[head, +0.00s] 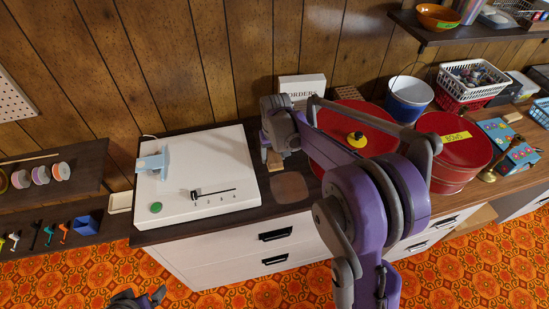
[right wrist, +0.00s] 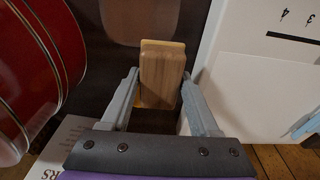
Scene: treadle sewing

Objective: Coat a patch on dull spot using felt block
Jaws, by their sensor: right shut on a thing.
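The dull spot (head: 290,187) is a paler brownish patch on the dark counter top, and part of it shows at the top of the right wrist view (right wrist: 140,18). My right gripper (head: 271,158) is just behind and left of the spot. In the right wrist view the gripper (right wrist: 160,78) is shut on the felt block (right wrist: 161,72), a wooden block with a pale yellow layer at its edge. Contact between block and counter cannot be told. My left gripper (head: 150,298) is partly cut off at the bottom left of the head view; its jaws are unclear.
A white machine with a slider (head: 200,175) stands left of the spot. Red round tins (head: 450,150), a blue bucket (head: 408,98) and a white box (head: 301,88) stand behind and right. My right arm covers part of the counter.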

